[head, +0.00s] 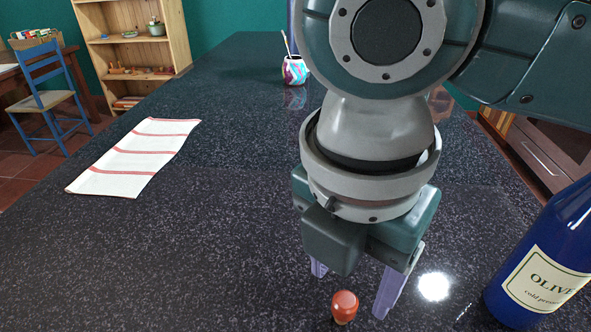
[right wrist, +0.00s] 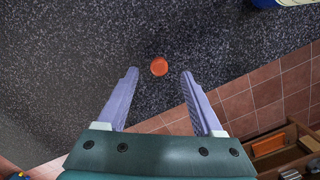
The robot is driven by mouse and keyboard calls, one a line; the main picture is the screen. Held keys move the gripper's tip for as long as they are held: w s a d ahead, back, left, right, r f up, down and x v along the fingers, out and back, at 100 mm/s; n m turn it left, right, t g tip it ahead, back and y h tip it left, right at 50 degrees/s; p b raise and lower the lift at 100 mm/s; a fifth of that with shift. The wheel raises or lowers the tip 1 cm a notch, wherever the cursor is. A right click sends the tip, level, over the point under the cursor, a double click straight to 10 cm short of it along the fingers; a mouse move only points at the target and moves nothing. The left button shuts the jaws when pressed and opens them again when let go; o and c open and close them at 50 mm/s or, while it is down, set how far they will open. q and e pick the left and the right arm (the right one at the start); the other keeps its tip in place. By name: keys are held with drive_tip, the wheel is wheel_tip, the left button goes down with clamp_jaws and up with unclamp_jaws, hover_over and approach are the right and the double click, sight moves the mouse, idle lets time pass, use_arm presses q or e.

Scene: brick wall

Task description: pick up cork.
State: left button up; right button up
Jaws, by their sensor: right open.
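The cork (head: 344,307) stands on the dark speckled countertop near the front edge of the head view, showing a rounded red-orange top. In the right wrist view the cork (right wrist: 159,66) shows as a small orange disc just beyond the fingertips, roughly midway between them. My right gripper (head: 349,290) points down over the counter, with its two pale purple fingers apart. It is open and empty in the right wrist view (right wrist: 159,72). I cannot tell the height gap between fingertips and counter. My left gripper is not in view.
A blue olive oil bottle (head: 548,255) stands to the right of the cork. A striped cloth (head: 135,158) lies at the left, and a colourful pot (head: 295,71) stands at the back. The counter (head: 150,260) left of the gripper is clear.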

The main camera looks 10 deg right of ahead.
sight(346, 300)
drive_tip(key=f, duration=0.5)
drive_tip(key=shift+w+d+f, duration=0.15)
drive_tip(key=shift+d+f, duration=0.05)
drive_tip(key=shift+f, duration=0.05)
clamp_jaws()
idle(0.3)
